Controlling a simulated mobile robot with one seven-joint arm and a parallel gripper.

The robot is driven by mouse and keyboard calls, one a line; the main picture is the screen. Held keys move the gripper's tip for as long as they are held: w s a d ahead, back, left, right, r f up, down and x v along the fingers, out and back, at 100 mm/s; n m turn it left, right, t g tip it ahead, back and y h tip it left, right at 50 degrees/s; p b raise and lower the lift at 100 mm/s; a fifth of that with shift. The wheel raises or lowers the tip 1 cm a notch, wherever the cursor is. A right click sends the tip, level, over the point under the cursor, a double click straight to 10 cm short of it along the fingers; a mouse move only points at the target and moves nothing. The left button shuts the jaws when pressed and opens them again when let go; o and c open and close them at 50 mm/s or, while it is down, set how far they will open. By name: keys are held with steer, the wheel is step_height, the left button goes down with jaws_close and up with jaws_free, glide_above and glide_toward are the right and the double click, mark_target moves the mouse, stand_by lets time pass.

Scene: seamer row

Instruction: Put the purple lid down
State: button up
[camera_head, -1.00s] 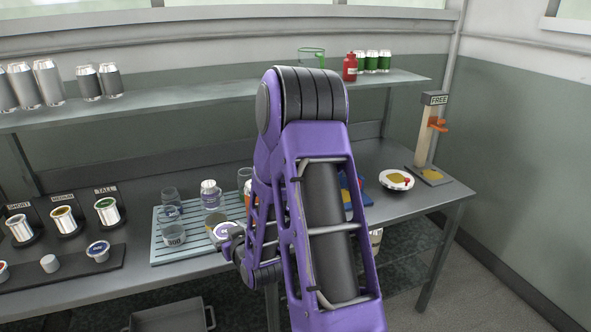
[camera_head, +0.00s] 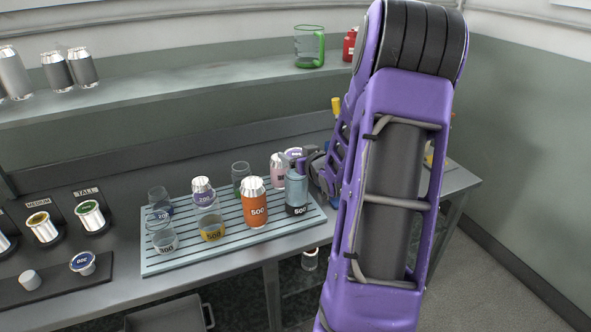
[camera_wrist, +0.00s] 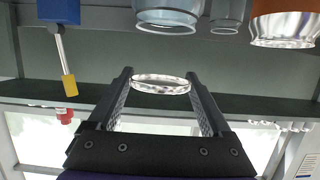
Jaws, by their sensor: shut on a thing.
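My gripper (camera_wrist: 160,88) is shut on a round lid (camera_wrist: 161,79) with a silver rim, held between the fingertips in the wrist view. In the head view the lid's purple-marked top (camera_head: 293,152) shows just left of my gripper (camera_head: 304,161), at the right end of the rack. A blue-grey jar (camera_head: 297,193) marked 500 stands upright on the rack directly below the lid in the picture. In the wrist view a blue vessel (camera_wrist: 168,14) shows beyond the lid, apart from it in the picture.
The slatted rack (camera_head: 180,258) also bears an orange jar (camera_head: 254,207), a yellow-filled jar (camera_head: 211,229) and clear glasses (camera_head: 162,240). Lid holders (camera_head: 90,215) stand at left. A shelf (camera_head: 200,90) runs above, with a green-handled jug (camera_head: 308,48). The rack's front strip is bare.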

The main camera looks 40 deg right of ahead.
step_height(320, 180, down, 5)
steer(key=shift+r, duration=0.1)
stand_by(0.3)
steer(key=shift+f+b, duration=0.4)
steer(key=shift+b, duration=0.25)
steer(key=o, duration=1.1)
steer(key=shift+r, duration=0.15)
steer(key=shift+r+p, duration=0.45)
steer(key=shift+p, duration=0.2)
steer(key=v, duration=1.2)
steer(key=shift+a+f, duration=0.1)
steer(key=shift+f, duration=0.1)
